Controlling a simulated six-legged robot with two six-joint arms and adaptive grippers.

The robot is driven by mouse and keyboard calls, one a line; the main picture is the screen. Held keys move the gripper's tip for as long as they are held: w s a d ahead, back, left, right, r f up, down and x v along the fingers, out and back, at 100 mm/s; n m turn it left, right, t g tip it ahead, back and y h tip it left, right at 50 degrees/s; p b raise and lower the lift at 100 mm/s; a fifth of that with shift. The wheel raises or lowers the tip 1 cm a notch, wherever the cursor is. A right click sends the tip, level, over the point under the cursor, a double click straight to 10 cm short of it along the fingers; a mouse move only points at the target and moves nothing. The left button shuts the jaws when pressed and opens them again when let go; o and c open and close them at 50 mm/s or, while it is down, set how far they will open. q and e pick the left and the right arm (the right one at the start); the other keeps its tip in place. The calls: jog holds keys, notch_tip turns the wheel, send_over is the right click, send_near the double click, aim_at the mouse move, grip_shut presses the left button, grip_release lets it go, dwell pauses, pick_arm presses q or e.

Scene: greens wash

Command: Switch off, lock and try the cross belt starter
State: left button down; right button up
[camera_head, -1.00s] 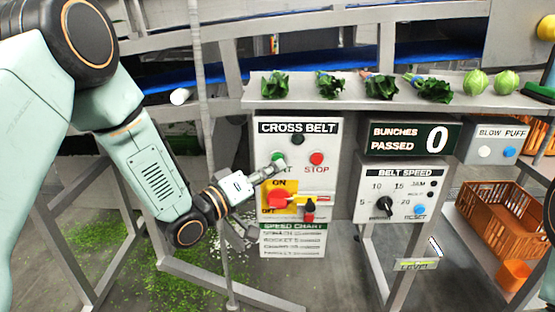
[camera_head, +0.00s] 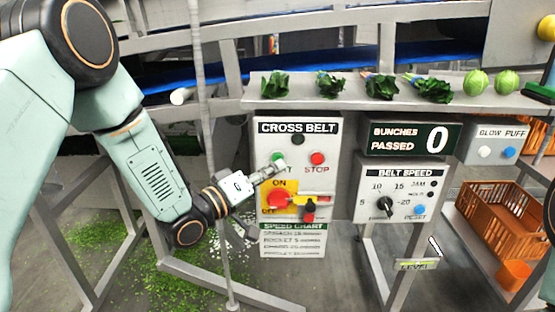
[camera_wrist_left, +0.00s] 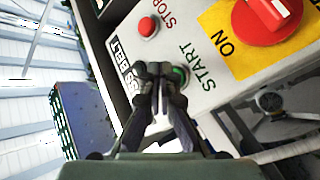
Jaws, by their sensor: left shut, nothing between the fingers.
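The cross belt starter (camera_head: 328,150) is a grey box with a dark lamp, a green START button (camera_head: 278,158) and a red STOP button (camera_head: 317,158). Below is a red rotary switch (camera_head: 279,201) on a yellow ON/OFF plate. A yellow bar and a red-and-black piece (camera_head: 309,208), perhaps a padlock, sit at its right. My left gripper (camera_head: 280,167) is shut and empty, its tips at the START button. In the left wrist view the closed tips (camera_wrist_left: 160,72) partly cover the green button (camera_wrist_left: 180,75); contact is unclear. My right gripper is out of view.
A speed chart (camera_head: 293,240) hangs below the starter. The belt speed box (camera_head: 400,195) and bunch counter (camera_head: 412,138) stand to its right. Greens lie on the shelf (camera_head: 300,104) above. A thin grey post (camera_head: 207,130) stands close to my left forearm. Orange crates (camera_head: 500,225) are at right.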

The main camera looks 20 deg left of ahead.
pick_arm(q)
jog(key=shift+w, duration=0.1)
jog(key=shift+w+a, duration=0.15)
jog(key=shift+w, duration=0.2)
jog(key=shift+w+a, duration=0.15)
jog(key=shift+w, duration=0.3)
dwell(1.0)
jog(key=shift+s, duration=0.1)
jog(key=shift+s+d+p, duration=0.25)
jog(key=shift+s+p, duration=0.05)
jog(key=shift+s, duration=0.5)
jog(key=shift+s+d+p, duration=0.15)
jog(key=shift+s+d, duration=0.1)
jog(key=shift+s, duration=0.55)
jog(key=shift+s+d+p, duration=0.15)
jog(key=shift+s+d, duration=0.05)
jog(key=shift+s, duration=0.6)
jog(key=shift+s+d+p, duration=0.15)
jog(key=shift+s+d, duration=0.1)
jog(key=shift+s, duration=0.55)
